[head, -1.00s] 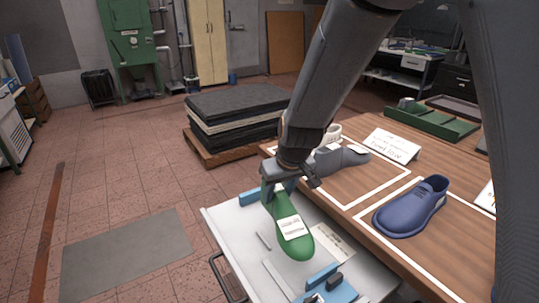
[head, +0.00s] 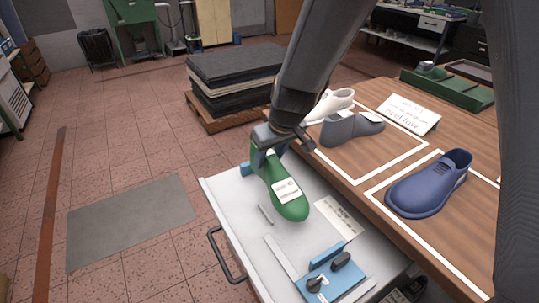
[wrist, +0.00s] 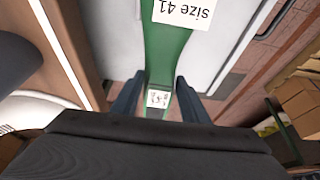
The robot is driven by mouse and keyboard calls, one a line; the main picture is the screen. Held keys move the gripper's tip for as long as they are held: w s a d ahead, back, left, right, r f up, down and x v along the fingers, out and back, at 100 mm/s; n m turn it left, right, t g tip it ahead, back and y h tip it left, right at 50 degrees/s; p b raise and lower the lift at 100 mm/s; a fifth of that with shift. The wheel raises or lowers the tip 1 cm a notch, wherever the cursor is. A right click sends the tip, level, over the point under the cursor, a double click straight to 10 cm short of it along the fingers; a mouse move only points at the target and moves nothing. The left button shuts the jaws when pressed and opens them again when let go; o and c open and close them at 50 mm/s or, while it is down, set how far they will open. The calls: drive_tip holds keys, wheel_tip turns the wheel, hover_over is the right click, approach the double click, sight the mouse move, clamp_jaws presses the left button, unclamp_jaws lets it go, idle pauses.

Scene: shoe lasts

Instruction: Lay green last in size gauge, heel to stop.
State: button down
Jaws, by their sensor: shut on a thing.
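The green last (head: 284,193) has a white label, which reads "size 41" in the wrist view, where the last (wrist: 166,50) also shows. My gripper (head: 270,145) is shut on its heel end, with one finger on each side in the wrist view (wrist: 158,102). The size gauge seems to be the blue fittings there: a block (head: 245,169) beside the heel end and a blue piece with black knobs (head: 335,277) beyond the toe. I cannot tell whether the last touches the surface.
A wooden table to the right holds a blue shoe-shaped last (head: 430,185), a grey one (head: 352,130), a white one (head: 332,104) and a sign (head: 408,114). A green tray (head: 450,90) stands farther back. A card (head: 338,218) lies right of the green last.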

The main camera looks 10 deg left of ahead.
sight(274, 163)
drive_tip(key=shift+f+b, duration=3)
drive_tip(key=shift+f, duration=0.1)
drive_tip(key=shift+f, duration=0.2)
drive_tip(key=c, duration=1)
unclamp_jaws()
drive_tip(key=shift+s, duration=0.1)
drive_tip(key=shift+r, duration=0.1)
drive_tip(key=v, duration=0.7)
drive_tip(key=shift+s+d+r+p, duration=0.1)
drive_tip(key=shift+d+r+p, duration=0.05)
drive_tip(key=shift+r+p, duration=0.15)
